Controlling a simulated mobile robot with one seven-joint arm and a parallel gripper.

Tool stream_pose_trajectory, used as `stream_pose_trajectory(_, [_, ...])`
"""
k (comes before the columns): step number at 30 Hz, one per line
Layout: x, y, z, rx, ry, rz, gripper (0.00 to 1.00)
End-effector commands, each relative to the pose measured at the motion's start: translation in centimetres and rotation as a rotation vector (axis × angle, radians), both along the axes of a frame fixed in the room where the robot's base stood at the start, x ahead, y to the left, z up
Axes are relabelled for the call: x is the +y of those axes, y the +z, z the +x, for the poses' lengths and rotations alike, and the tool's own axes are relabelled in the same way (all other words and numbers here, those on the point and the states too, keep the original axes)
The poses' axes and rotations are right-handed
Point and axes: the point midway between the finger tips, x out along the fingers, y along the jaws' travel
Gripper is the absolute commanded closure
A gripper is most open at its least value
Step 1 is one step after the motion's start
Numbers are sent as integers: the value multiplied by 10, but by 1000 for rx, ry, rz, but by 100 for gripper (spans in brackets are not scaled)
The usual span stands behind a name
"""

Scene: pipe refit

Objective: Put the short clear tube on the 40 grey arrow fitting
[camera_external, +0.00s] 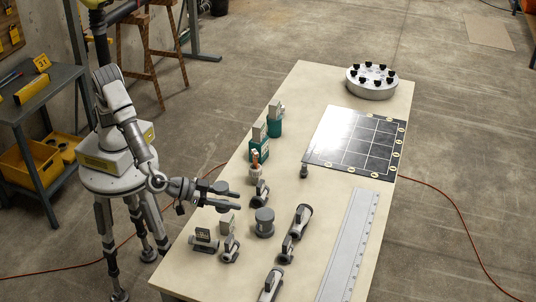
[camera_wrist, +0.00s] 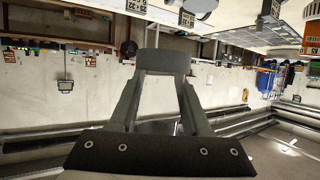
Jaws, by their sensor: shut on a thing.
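My gripper (camera_external: 238,197) reaches out level over the left edge of the table, above the grey fittings. In the wrist view its two fingers (camera_wrist: 164,78) close on a smooth, short grey piece (camera_wrist: 163,62) that spans both tips. This may be the short clear tube, but I cannot tell for sure.
A grey cylinder (camera_external: 265,223) stands right of the gripper. Teal pieces (camera_external: 275,125) and a copper-coloured piece (camera_external: 256,167) stand farther back. A black gridded mat (camera_external: 390,139), a round grey carousel (camera_external: 372,91) and a long grey rail (camera_external: 349,246) take up the right side.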

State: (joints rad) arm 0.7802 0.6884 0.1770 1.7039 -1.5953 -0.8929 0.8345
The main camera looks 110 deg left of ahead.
Motion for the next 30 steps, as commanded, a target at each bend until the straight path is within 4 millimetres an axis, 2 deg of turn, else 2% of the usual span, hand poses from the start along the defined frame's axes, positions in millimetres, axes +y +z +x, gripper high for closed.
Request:
stream_pose_trajectory(3, [20,8,11,3,43,-2,100])
stream_pose_trajectory(8, [36,4,21,4,66,-2,100])
stream_pose_trajectory(21, [108,-52,77,4,66,1,100])
stream_pose_trajectory(25, [118,-60,86,3,65,-2,100])
stream_pose_trajectory(30, [121,-68,89,5,62,-2,100])
